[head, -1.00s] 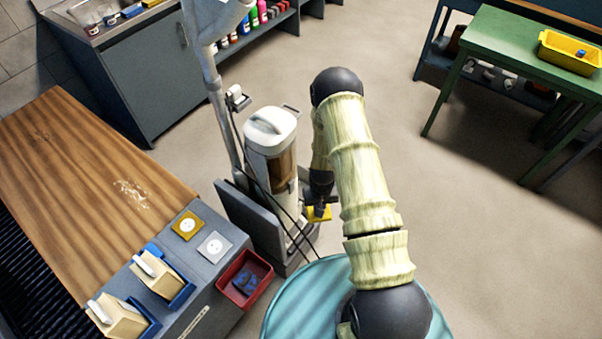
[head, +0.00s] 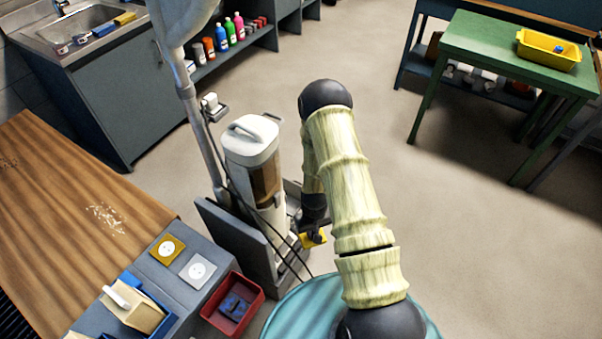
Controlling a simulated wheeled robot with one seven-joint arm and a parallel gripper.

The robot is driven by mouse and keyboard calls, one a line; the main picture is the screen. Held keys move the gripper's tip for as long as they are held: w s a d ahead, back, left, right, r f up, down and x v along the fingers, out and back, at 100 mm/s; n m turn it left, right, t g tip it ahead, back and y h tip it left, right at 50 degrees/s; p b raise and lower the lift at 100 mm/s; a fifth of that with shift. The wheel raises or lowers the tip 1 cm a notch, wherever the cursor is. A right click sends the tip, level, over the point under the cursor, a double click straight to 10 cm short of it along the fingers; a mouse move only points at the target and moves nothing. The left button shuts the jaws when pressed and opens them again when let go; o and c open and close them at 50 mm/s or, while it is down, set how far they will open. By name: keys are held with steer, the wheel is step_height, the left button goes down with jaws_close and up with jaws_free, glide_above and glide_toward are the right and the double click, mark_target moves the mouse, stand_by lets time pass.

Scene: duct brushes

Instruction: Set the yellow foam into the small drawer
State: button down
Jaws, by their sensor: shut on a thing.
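My gripper (head: 314,229) is low, just right of the white and grey upright machine, and is shut on the yellow foam (head: 311,241). The foam is a small flat yellow piece at the fingertips, partly hidden by the dark gripper. I hold it in the air above the floor. I cannot make out an open small drawer in this view.
The upright machine (head: 249,140) stands left of my gripper, with cables hanging. A red bin (head: 259,296) sits at the grey panel (head: 148,258) beside the wooden bench (head: 60,200). A green table (head: 485,45) bears a yellow tray (head: 545,64). Open floor lies right.

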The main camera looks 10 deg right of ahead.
steer(key=shift+n, duration=0.7)
steer(key=f+b, duration=0.1)
steer(key=b, duration=0.2)
steer(key=s+d+f+b, duration=0.1)
steer(key=b, duration=0.2)
steer(key=s+f+b, duration=0.1)
steer(key=b, duration=0.2)
steer(key=shift+d+f, duration=0.2)
steer(key=shift+f, duration=0.2)
steer(key=shift+n, duration=0.6)
steer(key=s+b, duration=0.1)
steer(key=b, duration=0.1)
steer(key=s+f+b, duration=0.1)
steer(key=b, duration=0.2)
steer(key=s+d+f+b, duration=0.1)
steer(key=b, duration=0.1)
steer(key=shift+s+b, duration=0.35)
steer(key=shift+s, duration=0.05)
